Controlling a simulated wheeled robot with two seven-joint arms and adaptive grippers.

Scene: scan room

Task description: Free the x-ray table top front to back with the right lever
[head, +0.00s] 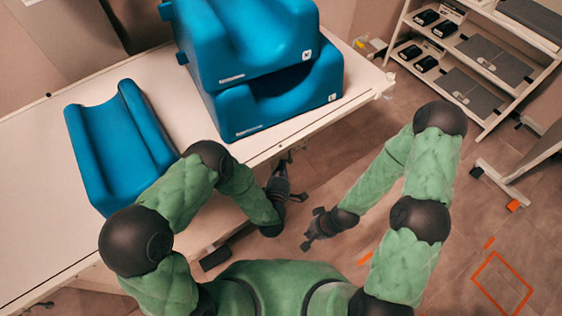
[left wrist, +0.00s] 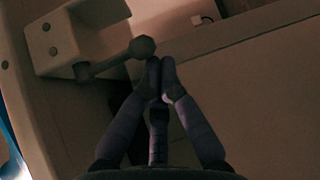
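The white x-ray table top (head: 40,150) runs along the left of the head view. In the left wrist view, a lever with a round knob (left wrist: 142,47) sticks out of a pale bracket (left wrist: 75,40). My left gripper (head: 283,167) is beside the table's near long edge in the head view. In the left wrist view its fingertips (left wrist: 160,68) are together, just beside and below the knob, with nothing visible between them. My right gripper (head: 306,243) hangs over the floor, away from the table; its fingers are too small to read.
A blue cradle-shaped pad (head: 120,140) and two stacked blue blocks (head: 250,40) lie on the table top. A white shelf unit (head: 480,60) stands at the back right. Orange marks (head: 500,282) are on the floor. The floor right of the table edge is mostly clear.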

